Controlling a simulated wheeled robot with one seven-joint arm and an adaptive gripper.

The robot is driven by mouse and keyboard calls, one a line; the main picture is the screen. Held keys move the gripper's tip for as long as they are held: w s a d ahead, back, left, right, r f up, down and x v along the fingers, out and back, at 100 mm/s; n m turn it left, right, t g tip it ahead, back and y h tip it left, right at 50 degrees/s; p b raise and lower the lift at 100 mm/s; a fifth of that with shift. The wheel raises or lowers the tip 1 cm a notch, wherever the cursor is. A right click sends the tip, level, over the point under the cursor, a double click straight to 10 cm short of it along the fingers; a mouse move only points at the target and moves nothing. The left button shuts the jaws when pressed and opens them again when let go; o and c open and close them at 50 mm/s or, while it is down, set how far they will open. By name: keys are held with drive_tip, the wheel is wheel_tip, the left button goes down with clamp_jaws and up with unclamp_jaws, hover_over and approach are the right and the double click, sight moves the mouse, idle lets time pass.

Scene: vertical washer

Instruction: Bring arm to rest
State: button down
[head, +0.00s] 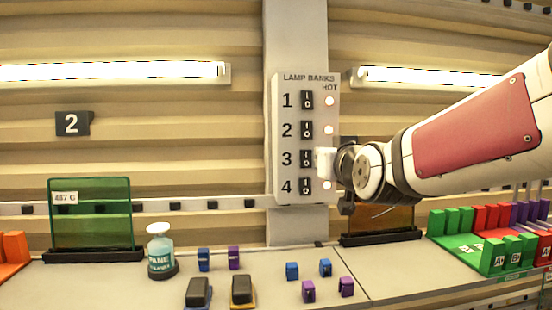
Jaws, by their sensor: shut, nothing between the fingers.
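My arm reaches in from the right in the head view. My gripper (325,161) is shut and empty, with its tip in front of the lamp banks panel (292,190) around the height of switches 3 and 4. Whether the tip touches the panel cannot be told. The panel is pale grey with switches numbered 1 to 4, each with a light under HOT. The lights for 1 (330,101), 2 and 4 show lit. The light for 3 is hidden behind my gripper.
An amber pane (380,222) stands below my wrist. Coloured racks (490,250) stand at right.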

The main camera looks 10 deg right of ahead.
drive_tip(key=shift+s, duration=0.4)
drive_tip(key=s+f+g, duration=0.5)
drive_tip(key=s+f, duration=0.3)
drive_tip(key=s, duration=0.6)
drive_tip(key=s+f+g, duration=0.6)
drive_tip(key=s+f, duration=0.3)
drive_tip(key=s, duration=0.5)
drive_tip(key=shift+s+d+f, duration=0.2)
drive_tip(key=shift+s+d, duration=0.1)
drive_tip(key=shift+s, duration=0.05)
